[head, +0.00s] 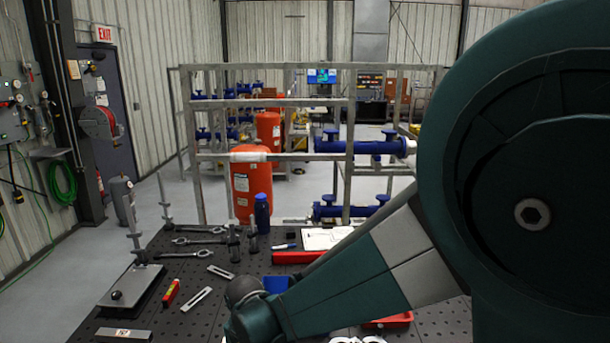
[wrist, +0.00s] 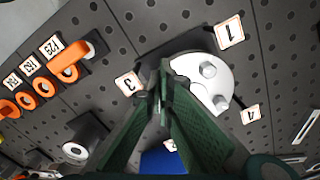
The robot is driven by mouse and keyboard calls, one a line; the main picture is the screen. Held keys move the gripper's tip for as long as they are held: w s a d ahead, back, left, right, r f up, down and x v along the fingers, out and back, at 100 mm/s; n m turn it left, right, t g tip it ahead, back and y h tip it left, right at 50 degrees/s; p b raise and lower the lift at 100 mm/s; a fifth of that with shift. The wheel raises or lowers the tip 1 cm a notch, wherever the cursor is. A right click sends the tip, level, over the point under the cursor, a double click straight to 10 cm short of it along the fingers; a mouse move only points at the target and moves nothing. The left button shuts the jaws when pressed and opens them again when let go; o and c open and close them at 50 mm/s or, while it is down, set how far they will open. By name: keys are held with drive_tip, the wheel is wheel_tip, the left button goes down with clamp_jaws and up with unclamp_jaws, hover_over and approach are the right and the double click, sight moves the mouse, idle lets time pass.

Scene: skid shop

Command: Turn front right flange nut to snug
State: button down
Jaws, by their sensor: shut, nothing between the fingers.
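In the wrist view a pale round flange (wrist: 190,65) sits on a dark block on the perforated bench. Two nuts or bolt heads show on it, one upper (wrist: 208,70) and one lower right (wrist: 220,102). Tags 1, 3 and 4 stand around it, and another lies partly behind the fingers. I cannot tell which nut is the front right one. My gripper (wrist: 164,85) is shut and empty; its green fingers overlap the flange's left edge in the picture. They hide that side, and contact cannot be judged. In the head view my arm covers this area.

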drive_tip(key=shift+a+f+b, duration=0.1)
drive_tip(key=shift+f+b, duration=0.25)
drive_tip(key=shift+b, duration=0.15)
idle(0.4)
drive_tip(key=shift+w+a, duration=0.2)
drive_tip(key=shift+a, duration=0.1)
drive_tip(key=shift+b, duration=0.3)
drive_tip(key=shift+w+a+r+b, duration=0.15)
drive_tip(key=shift+w+a+b, duration=0.3)
drive_tip(key=shift+w+a, duration=0.1)
drive_tip(key=shift+s+a, duration=0.25)
drive_tip(key=shift+s, duration=0.05)
drive_tip(key=shift+r, duration=0.1)
idle(0.5)
drive_tip(key=shift+r+p, duration=1.35)
drive_tip(key=shift+r, duration=1.6)
